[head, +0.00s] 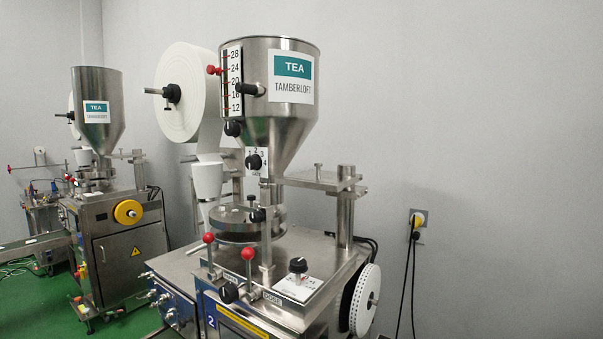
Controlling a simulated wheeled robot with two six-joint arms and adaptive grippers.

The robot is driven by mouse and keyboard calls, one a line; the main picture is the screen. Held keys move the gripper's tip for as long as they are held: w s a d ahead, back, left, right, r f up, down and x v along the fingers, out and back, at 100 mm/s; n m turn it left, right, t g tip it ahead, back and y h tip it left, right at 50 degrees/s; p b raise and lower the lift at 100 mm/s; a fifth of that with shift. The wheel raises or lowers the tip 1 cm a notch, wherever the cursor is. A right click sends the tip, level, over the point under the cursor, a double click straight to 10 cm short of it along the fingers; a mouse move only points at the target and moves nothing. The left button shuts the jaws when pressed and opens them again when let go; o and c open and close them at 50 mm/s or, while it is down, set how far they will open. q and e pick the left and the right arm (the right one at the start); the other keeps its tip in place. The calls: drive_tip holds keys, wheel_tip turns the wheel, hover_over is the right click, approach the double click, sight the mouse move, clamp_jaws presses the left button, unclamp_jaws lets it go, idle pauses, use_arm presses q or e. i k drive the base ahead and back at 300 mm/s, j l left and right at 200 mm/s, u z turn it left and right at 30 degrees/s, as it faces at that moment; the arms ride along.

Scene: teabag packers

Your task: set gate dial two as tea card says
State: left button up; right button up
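The nearer packing machine, marked 2 on its blue front label (211,322), stands in the middle of the head view. Its gate dial (254,161) is a black knob on a white plate on the neck below the steel hopper. The plate shows the numbers 1, 3 and 4 around the knob. Where the knob points is too small to tell. A tea card (291,78) on the hopper (281,130) reads TEA TAMBERLOFT. Neither gripper is in view.
A scale (233,80) from 12 to 28 with a red marker is beside the hopper. A dose dial (298,265) and red-ball levers (248,254) are lower down. A paper roll (190,92) hangs behind. A second packing machine (112,225) stands left. The right wall is bare except a socket.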

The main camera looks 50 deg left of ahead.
sight(254, 162)
drive_tip(key=u, duration=1.85)
drive_tip(key=j, duration=0.2)
